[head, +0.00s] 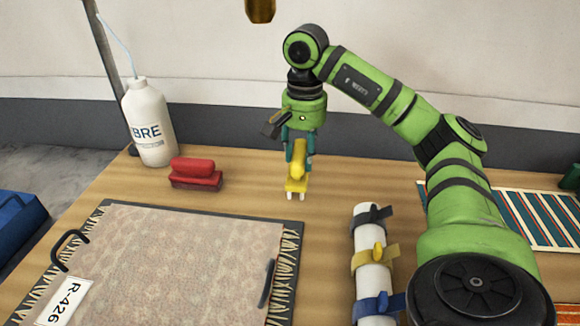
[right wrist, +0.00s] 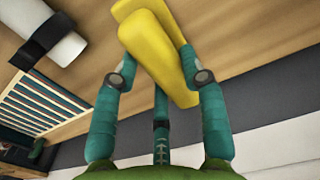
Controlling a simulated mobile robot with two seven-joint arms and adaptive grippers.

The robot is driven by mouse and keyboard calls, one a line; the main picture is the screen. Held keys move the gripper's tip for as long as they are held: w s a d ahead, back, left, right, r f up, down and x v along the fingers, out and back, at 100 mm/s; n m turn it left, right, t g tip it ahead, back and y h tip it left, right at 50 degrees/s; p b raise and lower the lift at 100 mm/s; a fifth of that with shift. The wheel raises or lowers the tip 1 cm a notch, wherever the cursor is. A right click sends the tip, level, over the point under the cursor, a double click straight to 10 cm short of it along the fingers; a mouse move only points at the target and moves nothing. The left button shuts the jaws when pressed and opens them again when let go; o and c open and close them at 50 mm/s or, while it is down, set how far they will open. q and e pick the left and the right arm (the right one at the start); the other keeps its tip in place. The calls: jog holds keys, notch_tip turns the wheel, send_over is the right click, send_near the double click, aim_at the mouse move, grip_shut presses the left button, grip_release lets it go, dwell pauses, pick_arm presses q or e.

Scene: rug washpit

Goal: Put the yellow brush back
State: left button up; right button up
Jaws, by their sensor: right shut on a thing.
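The yellow brush (head: 298,172) is held in my right gripper (head: 298,145), with its pale bristles pointing down over the wooden table. In the right wrist view the brush (right wrist: 158,50) sits between the teal fingers of my right gripper (right wrist: 158,75). Whether the bristles touch the table or hang just above it, I cannot tell. A red brush (head: 196,173) lies on the table to the left of it. My left gripper is not in view.
A white bottle (head: 150,125) stands at the back left. A tray with a rug sample (head: 190,255) lies in front. A white roll with straps (head: 372,262) lies at the right front, with a striped rug (head: 530,218) beyond. Bare table (head: 345,185) surrounds the yellow brush.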

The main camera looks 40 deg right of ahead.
jog(key=w, duration=0.1)
jog(key=w+f, duration=0.2)
jog(key=shift+w+a, duration=0.15)
jog(key=shift+w, duration=0.15)
notch_tip(320, 180, down, 4)
jog(key=shift+f+p, duration=0.1)
jog(key=shift+p, duration=0.2)
jog(key=shift+f, duration=0.15)
jog(key=o, duration=1.1)
